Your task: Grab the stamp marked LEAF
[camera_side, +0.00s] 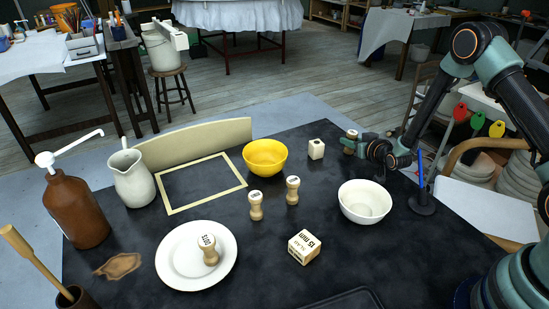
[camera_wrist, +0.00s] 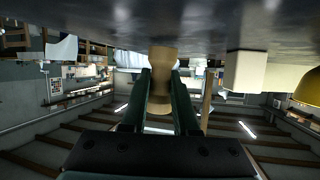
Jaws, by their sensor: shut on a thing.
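My gripper (camera_side: 358,144) is at the far right part of the dark table, shut on a small wooden stamp (camera_side: 351,136). In the wrist view, the two fingers (camera_wrist: 160,95) close on both sides of the pale wooden stamp (camera_wrist: 162,58). Its marking is too small to read. I cannot tell whether it touches the table. Two other wooden stamps stand upright mid-table, one left (camera_side: 256,206) and one right (camera_side: 292,190). Another stamp (camera_side: 209,250) is on the white plate (camera_side: 176,262), its dark lettering unclear. I cannot make out LEAF on any stamp.
A white bowl (camera_side: 365,203) is in front of my gripper. A marked wooden block (camera_side: 304,247) is nearer. A pen holder (camera_side: 422,203) stands right.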

